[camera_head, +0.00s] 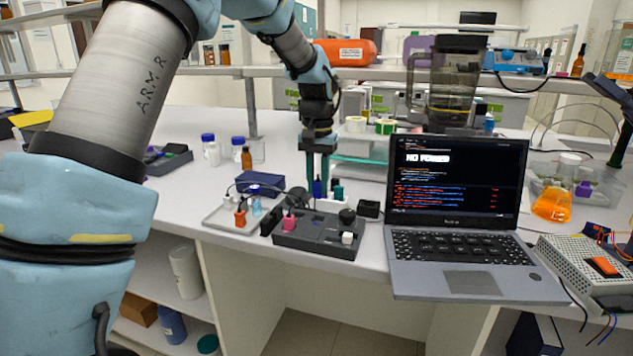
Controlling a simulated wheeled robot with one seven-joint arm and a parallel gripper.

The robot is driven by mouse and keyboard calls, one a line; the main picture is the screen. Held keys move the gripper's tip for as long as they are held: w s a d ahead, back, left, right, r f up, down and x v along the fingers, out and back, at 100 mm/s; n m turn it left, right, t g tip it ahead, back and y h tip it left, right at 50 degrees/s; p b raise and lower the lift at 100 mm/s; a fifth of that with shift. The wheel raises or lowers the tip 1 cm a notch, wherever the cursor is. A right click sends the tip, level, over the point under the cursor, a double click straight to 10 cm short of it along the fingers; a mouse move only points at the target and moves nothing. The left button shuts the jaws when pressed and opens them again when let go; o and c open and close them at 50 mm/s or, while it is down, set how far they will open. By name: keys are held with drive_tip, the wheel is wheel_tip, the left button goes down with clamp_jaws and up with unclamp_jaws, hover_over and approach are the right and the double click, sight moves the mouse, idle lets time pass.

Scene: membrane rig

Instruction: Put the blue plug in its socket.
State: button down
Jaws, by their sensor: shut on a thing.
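My gripper (318,176) points straight down over the middle of the bench, shut on a small dark blue plug (318,189). The plug hangs upright between the fingertips, in line with the back of a dark grey rig (318,239). I cannot tell whether its lower end touches anything. The rig carries a pink plug (289,223) at its left, a white plug (347,238) at its right front and a black round knob (347,215). The blue plug's socket cannot be made out at this size.
A pale tray (213,218) left of the rig holds an orange plug (240,219) and a light blue plug (256,206). A navy box (260,182) lies behind it. A laptop (462,248) reading "NO POWER" stands close on the right. Bottles (210,151) stand at back left.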

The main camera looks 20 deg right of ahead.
drive_tip(key=shift+f+b, duration=2)
drive_tip(key=shift+f, duration=1.6)
drive_tip(key=c, duration=0.6)
unclamp_jaws()
drive_tip(key=shift+b, duration=0.3)
wheel_tip(320, 180, up, 11)
drive_tip(key=shift+f+b, duration=0.1)
drive_tip(key=shift+b, duration=0.65)
